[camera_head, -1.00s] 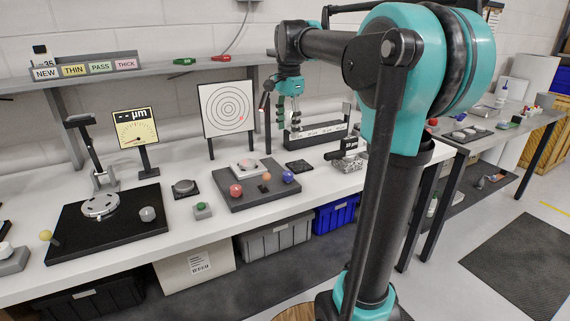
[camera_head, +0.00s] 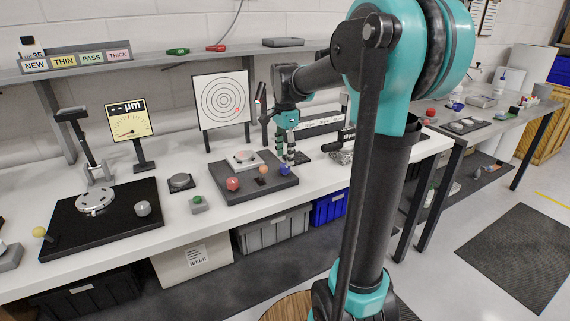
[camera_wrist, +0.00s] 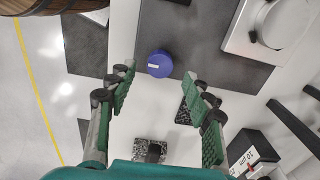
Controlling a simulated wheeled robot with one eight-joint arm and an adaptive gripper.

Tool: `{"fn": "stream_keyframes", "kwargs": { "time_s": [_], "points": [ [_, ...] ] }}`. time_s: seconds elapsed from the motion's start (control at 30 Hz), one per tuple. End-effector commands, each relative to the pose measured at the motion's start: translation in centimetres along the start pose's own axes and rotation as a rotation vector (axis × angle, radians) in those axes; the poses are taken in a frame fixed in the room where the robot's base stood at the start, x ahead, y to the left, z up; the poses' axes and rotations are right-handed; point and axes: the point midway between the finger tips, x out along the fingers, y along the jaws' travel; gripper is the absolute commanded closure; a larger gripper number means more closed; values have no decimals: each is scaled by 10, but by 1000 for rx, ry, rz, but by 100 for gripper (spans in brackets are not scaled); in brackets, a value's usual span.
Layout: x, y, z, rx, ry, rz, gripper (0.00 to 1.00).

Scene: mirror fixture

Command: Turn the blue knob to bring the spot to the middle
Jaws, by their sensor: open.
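The blue knob (camera_head: 285,170) sits at the right end of the dark fixture plate (camera_head: 232,195). In the wrist view the blue knob (camera_wrist: 160,64) shows a white mark on its face and lies ahead of the fingertips, between their lines. My gripper (camera_head: 288,158) is right above and beside the knob in the head view. The wrist view shows my gripper (camera_wrist: 162,82) open, with nothing between its fingers. The target board (camera_head: 223,101) has concentric rings, and a small red spot (camera_head: 237,110) lies right of and below its centre.
The plate also bears a red knob (camera_head: 233,184), an orange piece (camera_head: 263,170) and a pale mount (camera_head: 243,157). A gauge stand (camera_head: 130,122) and a black platform (camera_head: 75,236) are farther left.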

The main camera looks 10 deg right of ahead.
Motion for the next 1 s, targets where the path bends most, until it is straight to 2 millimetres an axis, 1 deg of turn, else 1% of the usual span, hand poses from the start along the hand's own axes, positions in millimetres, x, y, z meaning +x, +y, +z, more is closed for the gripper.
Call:
{"fn": "stream_keyframes", "kwargs": {
  "time_s": [0.03,0.1,0.23,0.4,0.63,0.67,1.0],
  "points": [
    [9,0,0,0,0,0,49],
    [19,0,0,0,0,0,49],
    [31,0,0,0,0,0,49],
    [38,0,0,0,0,0,49],
    [38,0,0,0,0,0,49],
    [38,0,0,0,0,0,51],
    [38,0,0,0,0,0,94]
  ]
}}
